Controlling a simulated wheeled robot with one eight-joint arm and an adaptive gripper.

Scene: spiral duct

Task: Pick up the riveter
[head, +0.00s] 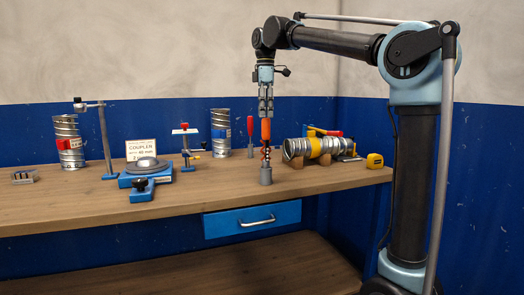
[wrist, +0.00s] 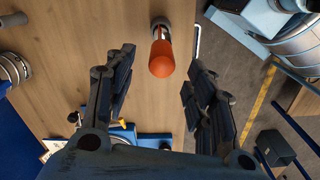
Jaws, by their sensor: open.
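The riveter (head: 266,130) has orange grips and stands upright in a small grey holder (head: 265,176) near the bench's front edge. In the wrist view its rounded orange end (wrist: 161,62) points up at the camera. My gripper (head: 266,110) points straight down just above the riveter. In the wrist view its two dark fingers are spread, one on each side of the orange end, with gaps visible on both sides. Nothing is held. The riveter's lower part is mostly hidden below its orange end in the wrist view.
A red-handled tool (head: 250,126) stands just behind and left of the riveter. A spiral duct (head: 318,148) lies on wooden cradles to the right, with a yellow tape measure (head: 375,161) beyond. A blue clamp stand (head: 186,147) and blue base (head: 145,172) stand left. The bench front left is bare.

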